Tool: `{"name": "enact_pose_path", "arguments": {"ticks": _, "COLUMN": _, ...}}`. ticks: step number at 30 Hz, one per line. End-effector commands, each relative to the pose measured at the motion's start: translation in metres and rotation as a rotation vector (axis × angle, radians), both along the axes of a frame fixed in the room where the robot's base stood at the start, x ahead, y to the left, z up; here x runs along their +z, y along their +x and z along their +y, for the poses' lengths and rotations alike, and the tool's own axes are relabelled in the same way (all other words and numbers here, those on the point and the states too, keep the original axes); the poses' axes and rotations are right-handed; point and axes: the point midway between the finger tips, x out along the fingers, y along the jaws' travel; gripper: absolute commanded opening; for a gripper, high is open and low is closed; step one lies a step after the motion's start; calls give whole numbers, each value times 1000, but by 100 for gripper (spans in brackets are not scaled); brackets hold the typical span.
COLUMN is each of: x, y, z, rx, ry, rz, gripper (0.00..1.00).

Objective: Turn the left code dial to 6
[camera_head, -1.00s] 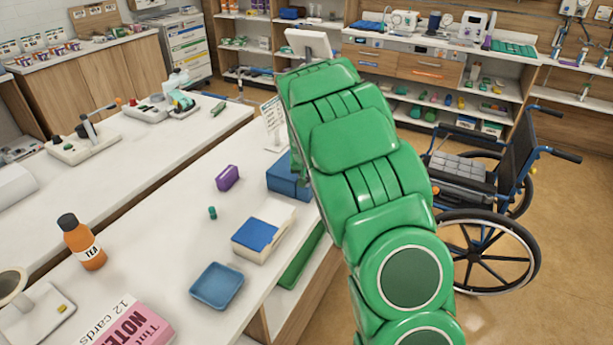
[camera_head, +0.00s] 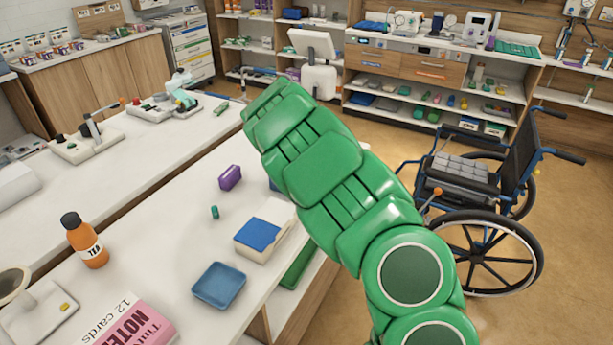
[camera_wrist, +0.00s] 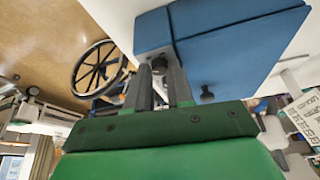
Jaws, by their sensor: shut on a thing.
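A blue box (camera_wrist: 235,50) fills the upper right of the wrist view. Two dark code dials show on it. One dial (camera_wrist: 160,65) sits between the fingertips of my gripper (camera_wrist: 158,74), which is shut on it; its numbers cannot be read. The other dial (camera_wrist: 207,95) is free, to the right of the fingers. I cannot tell from these views alone which is the left one. In the head view only a sliver of the blue box (camera_head: 273,185) shows beside my green arm, which hides the gripper and dials.
On the white table (camera_head: 150,215) are a purple box (camera_head: 230,177), a small green cylinder (camera_head: 214,212), a blue-and-white box (camera_head: 257,234), a blue tray (camera_head: 219,285) and an orange tea bottle (camera_head: 84,241). A wheelchair (camera_head: 485,190) stands right of my arm.

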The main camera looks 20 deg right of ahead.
Motion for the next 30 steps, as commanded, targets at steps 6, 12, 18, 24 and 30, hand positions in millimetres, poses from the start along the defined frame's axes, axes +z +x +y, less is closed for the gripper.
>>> {"name": "enact_pose_path", "arguments": {"ticks": 6, "x": 0, "y": 0, "z": 0, "rx": -44, "ry": 2, "rz": 1, "gripper": 0}}
{"name": "enact_pose_path", "arguments": {"ticks": 12, "x": 0, "y": 0, "z": 1, "rx": -53, "ry": 2, "rz": 1, "gripper": 0}}
{"name": "enact_pose_path", "arguments": {"ticks": 18, "x": 0, "y": 0, "z": 1, "rx": -53, "ry": 2, "rz": 1, "gripper": 0}}
{"name": "enact_pose_path", "arguments": {"ticks": 24, "x": 0, "y": 0, "z": 1, "rx": -52, "ry": 1, "rz": 0, "gripper": 32}}
{"name": "enact_pose_path", "arguments": {"ticks": 30, "x": 0, "y": 1, "z": 1, "rx": -47, "ry": 1, "rz": 0, "gripper": 32}}
